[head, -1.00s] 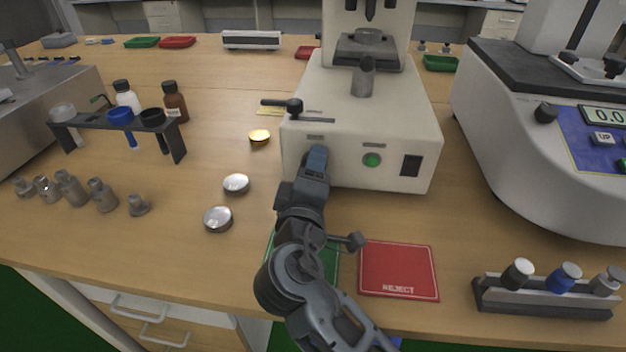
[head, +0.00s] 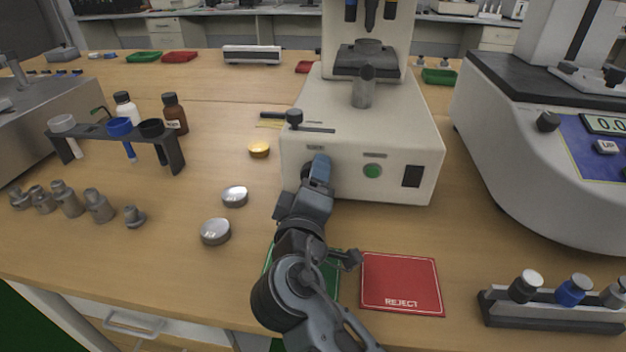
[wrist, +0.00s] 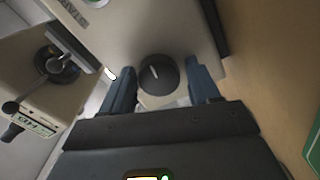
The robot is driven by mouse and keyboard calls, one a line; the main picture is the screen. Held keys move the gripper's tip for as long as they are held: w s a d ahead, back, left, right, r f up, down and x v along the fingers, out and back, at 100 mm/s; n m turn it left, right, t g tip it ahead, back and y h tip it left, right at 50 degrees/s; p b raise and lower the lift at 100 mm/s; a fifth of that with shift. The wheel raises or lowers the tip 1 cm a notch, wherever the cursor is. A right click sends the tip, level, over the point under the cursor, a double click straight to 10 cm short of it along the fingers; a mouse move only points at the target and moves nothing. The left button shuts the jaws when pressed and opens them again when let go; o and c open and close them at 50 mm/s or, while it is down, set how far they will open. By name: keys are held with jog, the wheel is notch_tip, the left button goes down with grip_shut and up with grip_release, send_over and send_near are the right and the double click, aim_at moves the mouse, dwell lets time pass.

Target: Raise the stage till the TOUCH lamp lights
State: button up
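The white tester (head: 330,95) stands at the back centre. Its dark stage (head: 352,68) carries a small grey round piece (head: 368,47) under the indenter (head: 370,18). My gripper (head: 318,165) is at the left of the tester's front face and hides what it faces there. In the wrist view, my gripper (wrist: 160,88) is open, with its fingers on either side of a black round knob (wrist: 158,74); I cannot tell whether they touch it. A small bright white patch (wrist: 110,73) shows beside the left finger; I cannot tell whether it is the TOUCH lamp.
The front face also has a green button (head: 372,171) and black switch (head: 412,176). A lever (head: 295,118) is on the left. Round samples (head: 235,196) lie left of my arm. The red REJECT mat (head: 402,283) and a vial rack (head: 555,312) are at front right.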

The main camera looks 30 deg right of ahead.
jog(key=shift+o, duration=1)
jog(key=v, duration=0.7)
jog(key=shift+s+a, duration=0.25)
jog(key=shift+s, duration=0.05)
jog(key=shift+r, duration=0.1)
dwell(0.6)
